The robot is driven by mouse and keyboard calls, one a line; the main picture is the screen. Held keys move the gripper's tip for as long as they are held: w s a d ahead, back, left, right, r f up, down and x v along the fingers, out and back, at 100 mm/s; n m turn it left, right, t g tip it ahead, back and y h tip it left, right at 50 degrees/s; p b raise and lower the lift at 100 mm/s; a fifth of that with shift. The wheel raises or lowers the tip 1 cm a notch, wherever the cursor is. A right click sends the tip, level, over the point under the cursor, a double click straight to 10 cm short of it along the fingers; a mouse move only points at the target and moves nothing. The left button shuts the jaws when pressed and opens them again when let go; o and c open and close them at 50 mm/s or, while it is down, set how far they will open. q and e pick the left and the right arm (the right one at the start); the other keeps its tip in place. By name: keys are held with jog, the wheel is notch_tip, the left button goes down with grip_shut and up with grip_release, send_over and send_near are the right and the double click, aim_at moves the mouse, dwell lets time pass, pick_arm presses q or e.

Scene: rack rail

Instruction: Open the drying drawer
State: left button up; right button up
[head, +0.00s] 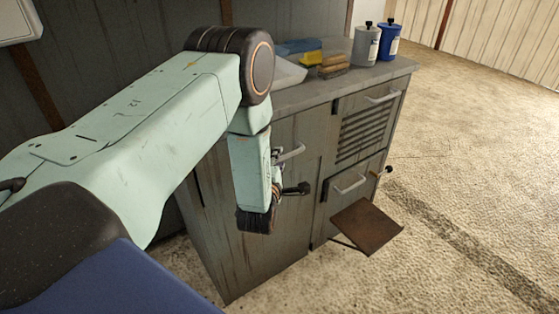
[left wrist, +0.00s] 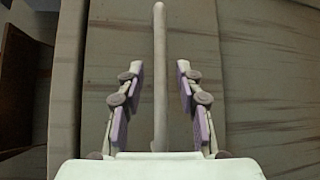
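The grey, worn cabinet (head: 240,255) has a pale bar handle (head: 291,153) on its left front panel, partly behind my left gripper. A second handle (head: 382,95) is on the upper right front above a slatted panel (head: 363,132). A third handle (head: 350,184) is on the lower right panel. None is labelled, so I cannot tell which is the drying drawer. My left gripper (head: 288,173) is open close to the left panel. In the left wrist view, a pale handle bar (left wrist: 159,30) runs between its open fingers (left wrist: 159,80), with gaps on both sides. My right gripper is not in view.
A rusty flap (head: 368,227) sticks out low at the cabinet's right front. A grey bottle (head: 366,45), a blue bottle (head: 388,42), a yellow block (head: 309,58) and brushes or wooden pieces (head: 332,68) stand on the top. Open floor (head: 470,190) lies to the right.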

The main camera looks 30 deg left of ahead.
pick_arm(q)
jog(key=shift+w+a+f, duration=0.1)
jog(key=shift+w, duration=0.55)
jog(key=shift+a, duration=0.2)
jog(key=shift+d, duration=0.15)
jog(key=shift+c, duration=1.3)
grip_shut()
